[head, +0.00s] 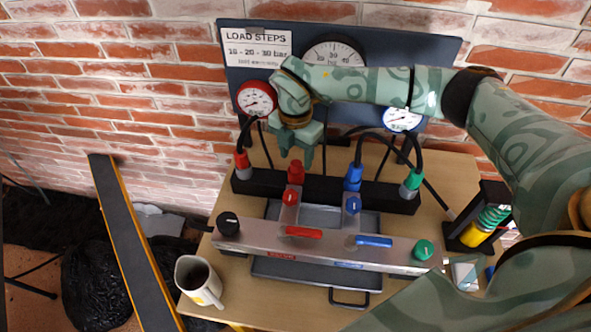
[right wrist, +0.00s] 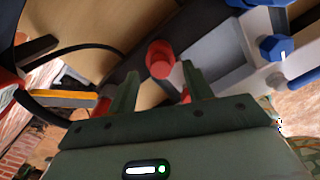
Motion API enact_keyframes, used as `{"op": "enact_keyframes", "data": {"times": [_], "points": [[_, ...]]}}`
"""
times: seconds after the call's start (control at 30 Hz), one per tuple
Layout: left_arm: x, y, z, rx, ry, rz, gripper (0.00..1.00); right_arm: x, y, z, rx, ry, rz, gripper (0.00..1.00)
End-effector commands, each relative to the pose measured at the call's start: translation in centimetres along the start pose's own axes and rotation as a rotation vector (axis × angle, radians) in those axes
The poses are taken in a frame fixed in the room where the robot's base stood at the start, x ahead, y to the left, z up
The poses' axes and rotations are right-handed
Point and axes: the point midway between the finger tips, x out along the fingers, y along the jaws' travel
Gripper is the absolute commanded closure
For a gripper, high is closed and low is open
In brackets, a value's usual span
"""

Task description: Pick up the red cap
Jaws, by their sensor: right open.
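The red cap (head: 295,173) is a short upright red cylinder at the top of the left metal branch of the test manifold. My right gripper (head: 298,160) is just above it, pointing down, open and empty. In the right wrist view the red cap (right wrist: 160,58) shows near the tips of the two open fingers, roughly midway between them. I cannot tell how far the fingertips reach down around it. My left gripper is not in view.
A blue cap (head: 353,178) stands right of the red one. Black hoses, a red hose coupling (head: 242,161) and a dark gauge board (head: 350,35) are close by. A red-handled valve (head: 303,232) lies in front. A white mug (head: 198,281) stands at the table's front left.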

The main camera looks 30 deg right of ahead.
Motion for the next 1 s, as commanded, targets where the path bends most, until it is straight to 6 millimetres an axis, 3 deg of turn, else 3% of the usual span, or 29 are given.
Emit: {"op": "enact_keyframes", "data": {"times": [0.1, 0.37, 0.53, 0.83, 1.0], "points": [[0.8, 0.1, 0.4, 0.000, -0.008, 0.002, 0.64, 2.4, -0.1, -0.1, 0.001, 0.002, -0.004, 0.49], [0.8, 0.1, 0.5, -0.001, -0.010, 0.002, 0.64, 2.6, 0.0, -0.1, 0.000, 0.000, 0.000, 0.52], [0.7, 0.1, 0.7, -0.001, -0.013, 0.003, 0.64, 2.5, 0.0, -0.1, 0.000, 0.000, 0.000, 1.00], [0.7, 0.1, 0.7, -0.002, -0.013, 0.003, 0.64, 2.5, 0.0, -0.1, 0.000, 0.000, 0.000, 1.00], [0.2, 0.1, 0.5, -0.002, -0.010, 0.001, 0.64, 1.1, 0.0, -0.1, 0.001, -0.001, 0.001, 1.00]]}}
